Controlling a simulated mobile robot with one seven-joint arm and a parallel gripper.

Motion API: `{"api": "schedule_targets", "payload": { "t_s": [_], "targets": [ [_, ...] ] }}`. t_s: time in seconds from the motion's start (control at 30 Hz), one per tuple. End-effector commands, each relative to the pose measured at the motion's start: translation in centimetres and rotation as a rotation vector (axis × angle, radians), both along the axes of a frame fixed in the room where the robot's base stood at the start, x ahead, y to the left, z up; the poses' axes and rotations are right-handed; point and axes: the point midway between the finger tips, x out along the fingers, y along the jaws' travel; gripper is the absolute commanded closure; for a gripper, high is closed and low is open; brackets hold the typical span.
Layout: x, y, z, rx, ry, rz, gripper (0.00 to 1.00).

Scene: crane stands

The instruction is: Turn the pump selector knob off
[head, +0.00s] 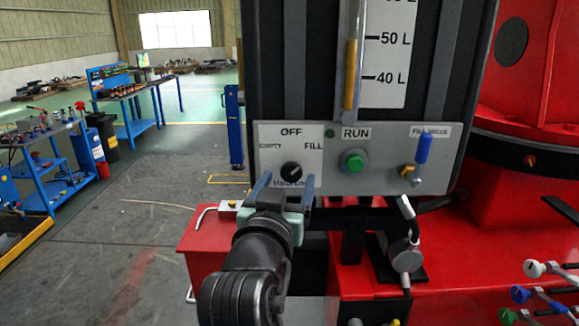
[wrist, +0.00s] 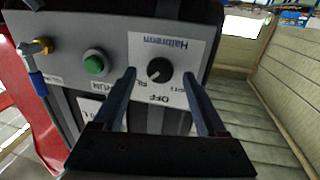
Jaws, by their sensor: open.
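The black pump selector knob (head: 291,172) sits on a white plate (head: 307,141) at the left of the grey control panel. The plate reads OFF at the top, EMPTY at left and FILL at right. The knob's light mark seems to point toward the FILL side, but it is small. My gripper (head: 286,187) is open and empty, just in front of and slightly below the knob. In the wrist view the panel is upside down, and the knob (wrist: 160,70) shows between the fingertips of my gripper (wrist: 159,75). No contact with the knob is visible.
Right of the knob are a green RUN button (head: 354,161) and a blue-handled fill valve (head: 423,150). A level gauge (head: 352,75) rises above the panel. Red machinery (head: 455,245) and several levers stand at lower right. Open floor (head: 130,225) lies to the left.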

Motion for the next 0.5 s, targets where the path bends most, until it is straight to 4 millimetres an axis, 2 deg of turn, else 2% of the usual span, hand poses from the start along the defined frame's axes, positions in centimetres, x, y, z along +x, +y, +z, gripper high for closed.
{"api": "schedule_targets", "payload": {
  "t_s": [0.2,0.5],
  "targets": [
    [1.9,-0.3,0.1,0.000,0.000,0.000,0.26],
    [2.3,-0.4,0.0,0.000,0.000,0.000,0.26]
  ]
}}
